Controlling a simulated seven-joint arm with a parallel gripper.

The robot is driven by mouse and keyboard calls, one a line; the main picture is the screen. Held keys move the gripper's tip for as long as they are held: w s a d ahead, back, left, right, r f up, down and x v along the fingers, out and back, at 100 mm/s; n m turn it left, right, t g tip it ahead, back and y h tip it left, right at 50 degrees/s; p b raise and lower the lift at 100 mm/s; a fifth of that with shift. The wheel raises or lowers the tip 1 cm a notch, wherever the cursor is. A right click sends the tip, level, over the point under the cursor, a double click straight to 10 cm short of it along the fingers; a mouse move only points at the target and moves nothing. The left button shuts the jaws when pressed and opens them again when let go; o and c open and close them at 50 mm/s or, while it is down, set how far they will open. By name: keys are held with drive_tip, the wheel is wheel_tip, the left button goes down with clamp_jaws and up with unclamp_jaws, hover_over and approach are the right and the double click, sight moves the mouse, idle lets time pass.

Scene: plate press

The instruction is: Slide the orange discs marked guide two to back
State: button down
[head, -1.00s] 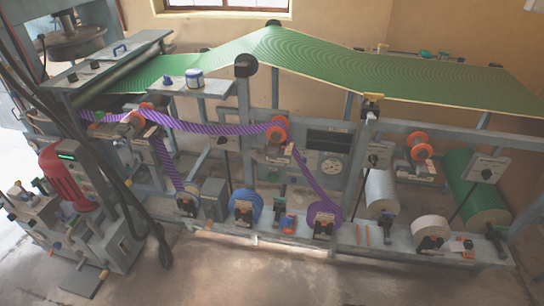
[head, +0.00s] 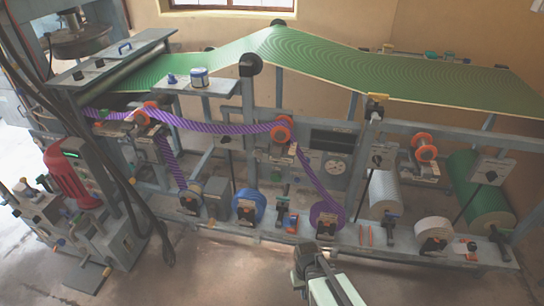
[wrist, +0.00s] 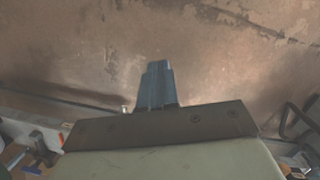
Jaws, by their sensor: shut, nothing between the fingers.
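Orange discs sit on three rollers along the frame in the head view: a left pair (head: 140,119), a middle pair (head: 281,134) and a right pair (head: 425,147). The purple striped web runs over the left and middle rollers; the right one is bare. The label plates are too small to read, so I cannot tell which pair is marked guide two. My gripper (head: 304,250) is low at the front, below the middle discs and well apart from them. In the wrist view its fingers (wrist: 155,84) are together and empty over bare floor.
A purple roll (head: 325,216), a blue roll (head: 249,206) and a white roll (head: 433,231) line the lower rail. A wide green web (head: 300,58) stretches above. Cables and a red machine (head: 70,176) stand left. Front floor is clear.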

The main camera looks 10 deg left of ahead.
drive_tip(key=w+a+r+n+t, duration=0.2)
drive_tip(key=w+a+r+t, duration=0.1)
drive_tip(key=w+a+r, duration=0.75)
drive_tip(key=w+a+r+m+t, duration=0.1)
drive_tip(key=w+a+r+t, duration=0.1)
drive_tip(key=a+r, duration=0.6)
drive_tip(key=w+a+r+t+y, duration=0.1)
drive_tip(key=a+r, duration=0.2)
drive_tip(key=r, duration=0.8)
drive_tip(key=w+a+r+m+t, duration=0.1)
drive_tip(key=w+a+r+t, duration=0.1)
drive_tip(key=a+r, duration=0.6)
drive_tip(key=w+d+r+m+h, duration=0.2)
drive_tip(key=d+r+m+h, duration=0.5)
drive_tip(key=m, duration=1.4)
drive_tip(key=w+d+f+y, duration=0.2)
drive_tip(key=w+d+f, duration=0.3)
drive_tip(key=w, duration=0.3)
drive_tip(key=shift+w+d+f, duration=0.15)
drive_tip(key=shift+w+f, duration=0.05)
drive_tip(key=shift+f, duration=0.7)
